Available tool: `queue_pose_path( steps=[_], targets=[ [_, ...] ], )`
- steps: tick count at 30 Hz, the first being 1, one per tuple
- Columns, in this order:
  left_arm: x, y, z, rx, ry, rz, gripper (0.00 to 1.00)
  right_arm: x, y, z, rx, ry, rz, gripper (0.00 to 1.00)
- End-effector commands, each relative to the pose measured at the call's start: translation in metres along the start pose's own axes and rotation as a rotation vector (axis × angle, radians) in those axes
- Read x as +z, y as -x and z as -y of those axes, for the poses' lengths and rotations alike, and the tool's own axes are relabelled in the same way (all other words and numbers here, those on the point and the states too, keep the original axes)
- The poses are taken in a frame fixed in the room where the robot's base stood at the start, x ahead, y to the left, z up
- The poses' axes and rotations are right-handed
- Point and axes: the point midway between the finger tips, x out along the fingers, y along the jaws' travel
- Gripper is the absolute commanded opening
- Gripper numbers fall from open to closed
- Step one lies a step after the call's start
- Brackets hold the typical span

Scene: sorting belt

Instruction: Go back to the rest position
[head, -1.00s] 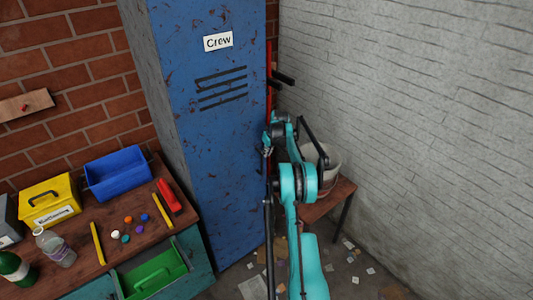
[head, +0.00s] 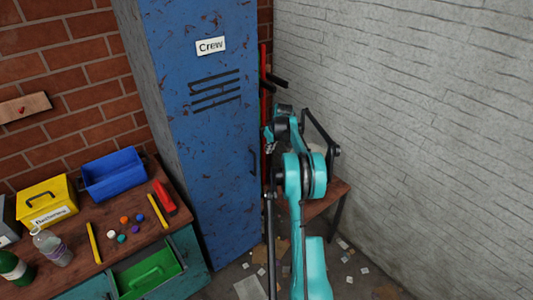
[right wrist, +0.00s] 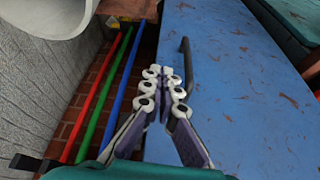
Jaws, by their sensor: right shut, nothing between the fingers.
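My right arm reaches up in the middle of the head view, and its gripper (head: 268,138) is small and partly hidden there, beside the right edge of the blue locker (head: 205,130). In the right wrist view the right gripper (right wrist: 163,72) is shut and empty, its fingertips together. The locker door (right wrist: 235,85) and its dark handle (right wrist: 185,52) lie beyond the fingers there. The locker door looks closed. My left gripper is not in view.
A workbench at left carries a blue bin (head: 115,175), a yellow box (head: 45,203), bottles and small coloured balls. Its drawer with a green tray (head: 150,275) stands open. A small table (head: 335,190) stands behind my arm. Red, green (right wrist: 104,100) and blue poles lean in the corner.

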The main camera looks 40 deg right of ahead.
Motion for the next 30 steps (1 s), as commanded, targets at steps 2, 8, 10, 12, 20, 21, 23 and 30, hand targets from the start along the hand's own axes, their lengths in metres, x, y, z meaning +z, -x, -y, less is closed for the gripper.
queue_pose_path(
  steps=[2,8,10,12,20,21,23,30],
  targets=[
    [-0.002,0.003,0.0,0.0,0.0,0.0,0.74,0.0,0.013,-0.001,0.0,-0.001,0.0,0.0],
    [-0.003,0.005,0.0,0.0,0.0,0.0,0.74,0.0,0.024,-0.001,0.0,-0.001,0.001,0.0],
    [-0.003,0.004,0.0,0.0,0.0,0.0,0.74,0.001,0.025,-0.001,0.0,-0.001,0.001,0.0],
    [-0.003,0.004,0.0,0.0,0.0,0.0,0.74,0.001,0.025,-0.002,0.0,-0.001,0.001,0.0],
    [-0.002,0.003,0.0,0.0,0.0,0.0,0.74,-0.006,0.047,0.032,0.0,0.012,-0.006,0.0],
    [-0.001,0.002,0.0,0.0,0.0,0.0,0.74,-0.008,0.058,0.047,0.0,0.019,-0.01,0.0],
    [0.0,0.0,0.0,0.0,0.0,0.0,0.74,-0.01,0.077,0.075,0.001,0.027,-0.019,0.0],
    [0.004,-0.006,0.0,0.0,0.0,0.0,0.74,0.017,0.156,0.196,0.001,0.067,-0.062,0.0]
  ],
)
